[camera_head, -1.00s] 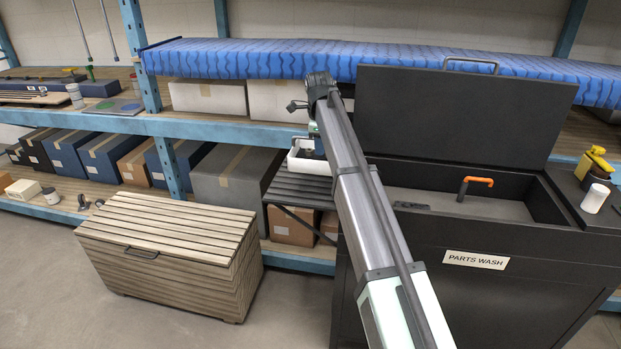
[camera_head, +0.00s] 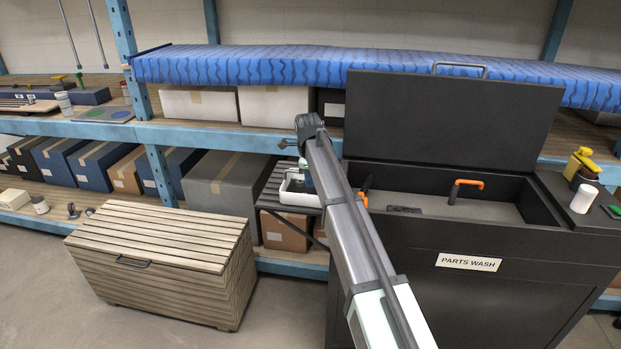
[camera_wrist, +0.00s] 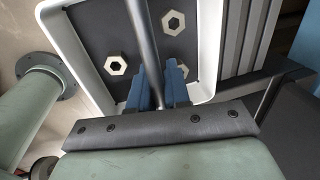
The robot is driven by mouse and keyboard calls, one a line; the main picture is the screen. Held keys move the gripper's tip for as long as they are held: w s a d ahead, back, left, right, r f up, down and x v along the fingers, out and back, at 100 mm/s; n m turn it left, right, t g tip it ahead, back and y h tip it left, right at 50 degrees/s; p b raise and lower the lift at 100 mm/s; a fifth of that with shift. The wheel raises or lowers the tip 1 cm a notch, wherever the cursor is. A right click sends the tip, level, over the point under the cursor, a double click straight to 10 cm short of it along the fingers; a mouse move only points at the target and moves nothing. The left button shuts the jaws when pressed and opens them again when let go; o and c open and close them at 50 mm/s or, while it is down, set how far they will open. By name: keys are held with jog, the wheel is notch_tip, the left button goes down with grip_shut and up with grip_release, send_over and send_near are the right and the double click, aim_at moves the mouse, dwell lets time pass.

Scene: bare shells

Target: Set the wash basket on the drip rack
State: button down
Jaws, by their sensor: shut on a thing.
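The wash basket (camera_head: 297,197) is a white-rimmed tray with a dark floor. In the wrist view the basket (camera_wrist: 207,88) holds hex nuts, three in sight, and a grey handle bar rises from it. My gripper (camera_wrist: 158,88) has its blue fingers closed on that bar. In the head view my gripper (camera_head: 306,178) is partly hidden by my own arm. The drip rack (camera_head: 270,188) is a dark slatted stand left of the washer, and the basket overlaps its slats. In the wrist view the rack's slats (camera_wrist: 242,40) lie right of the basket. I cannot tell whether they touch.
The black parts washer (camera_head: 470,262) stands right of the rack with its lid (camera_head: 455,125) raised. An orange-gripped handle (camera_head: 467,184) shows inside its tub. A slatted wooden chest (camera_head: 165,255) stands front left. Blue shelving with boxes (camera_head: 222,183) runs behind.

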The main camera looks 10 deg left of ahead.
jog(key=c, duration=1.1)
grip_release()
jog(key=shift+f, duration=0.1)
notch_tip(320, 180, up, 12)
jog(key=s, duration=0.2)
jog(key=shift+s, duration=0.2)
